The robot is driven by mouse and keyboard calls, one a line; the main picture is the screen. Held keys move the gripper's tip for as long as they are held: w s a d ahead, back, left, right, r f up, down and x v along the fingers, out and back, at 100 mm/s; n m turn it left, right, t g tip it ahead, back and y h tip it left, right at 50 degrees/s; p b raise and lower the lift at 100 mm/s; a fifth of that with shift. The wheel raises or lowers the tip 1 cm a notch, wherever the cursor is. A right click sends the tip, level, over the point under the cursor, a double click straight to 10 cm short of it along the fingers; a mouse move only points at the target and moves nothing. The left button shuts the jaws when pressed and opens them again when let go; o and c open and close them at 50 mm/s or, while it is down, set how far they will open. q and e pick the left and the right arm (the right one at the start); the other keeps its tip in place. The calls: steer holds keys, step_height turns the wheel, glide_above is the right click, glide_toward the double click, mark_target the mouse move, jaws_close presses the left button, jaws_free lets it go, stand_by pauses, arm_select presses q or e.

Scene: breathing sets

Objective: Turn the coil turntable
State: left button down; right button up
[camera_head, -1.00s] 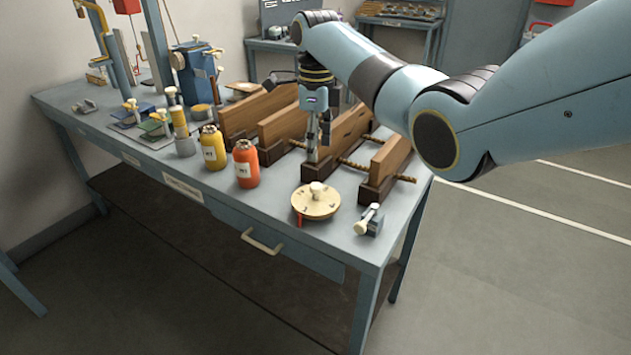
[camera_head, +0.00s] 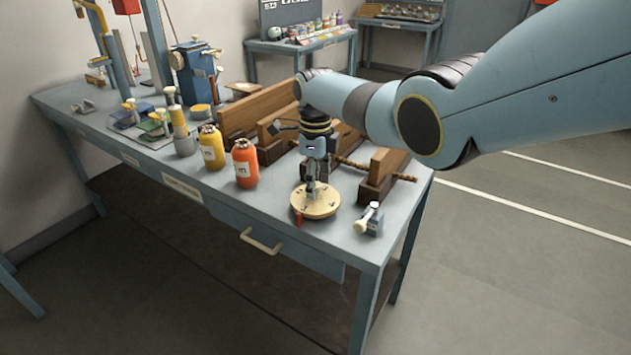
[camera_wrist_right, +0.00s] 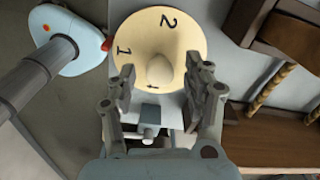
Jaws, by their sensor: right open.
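The coil turntable (camera_head: 324,207) is a flat cream disc with dark numerals near the front right of the bench. In the right wrist view the turntable (camera_wrist_right: 185,30) shows the numerals 1 and 2 and a pale knob (camera_wrist_right: 160,71) at its middle. My right gripper (camera_head: 311,190) is over the disc, pointing down, and hides the knob in the head view. In the right wrist view my right gripper (camera_wrist_right: 164,80) is open, with one finger on each side of the knob. I cannot tell whether either finger touches it. My left gripper is not in view.
A small grey clamp-like device (camera_head: 369,219) stands just right of the turntable. Wooden blocks with a threaded rod (camera_head: 385,170) stand behind it. An orange bottle (camera_head: 245,163) and a yellow bottle (camera_head: 212,147) stand to the left. The bench front (camera_head: 270,205) is clear.

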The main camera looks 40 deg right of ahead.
jaws_close()
